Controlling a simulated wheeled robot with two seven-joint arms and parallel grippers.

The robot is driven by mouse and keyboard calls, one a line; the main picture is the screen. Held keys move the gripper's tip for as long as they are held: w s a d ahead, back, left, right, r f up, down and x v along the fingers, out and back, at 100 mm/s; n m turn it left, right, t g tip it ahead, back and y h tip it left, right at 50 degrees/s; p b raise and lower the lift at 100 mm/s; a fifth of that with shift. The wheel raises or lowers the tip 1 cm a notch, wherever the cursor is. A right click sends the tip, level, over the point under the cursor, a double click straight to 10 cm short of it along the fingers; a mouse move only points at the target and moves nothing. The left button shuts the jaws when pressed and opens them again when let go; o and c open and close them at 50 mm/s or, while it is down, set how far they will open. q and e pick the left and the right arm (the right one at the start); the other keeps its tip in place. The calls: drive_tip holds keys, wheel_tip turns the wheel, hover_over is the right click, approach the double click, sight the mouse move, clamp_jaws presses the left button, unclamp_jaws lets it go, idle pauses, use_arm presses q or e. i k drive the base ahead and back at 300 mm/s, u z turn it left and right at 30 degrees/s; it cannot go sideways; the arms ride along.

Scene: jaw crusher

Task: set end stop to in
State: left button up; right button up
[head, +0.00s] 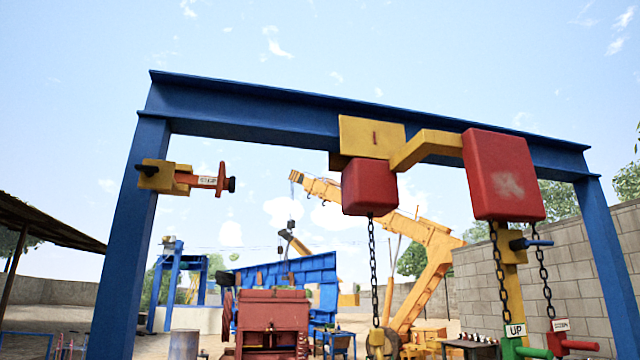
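The end stop appears to be the orange bar (208,182) on the left post of the blue gantry. It has a small label, too small to read surely, and a dark round end at its right. A yellow bracket (158,177) carries it, with a dark stub poking out on the left. The bar sticks out to the right of the post, below the beam (250,108). Neither of my grippers shows in the head view.
A yellow trolley (372,137) with red boxes (503,175) hangs on the beam. Chains hang below it; UP (516,330) and another tag sit at lower right. A blue handle (530,243) is on a yellow post. A red machine (272,320) and yellow crane (430,245) stand behind.

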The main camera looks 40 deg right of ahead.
sight(219, 183)
drive_tip(key=z, duration=0.3)
drive_tip(key=i, duration=1)
drive_tip(key=z, duration=0.05)
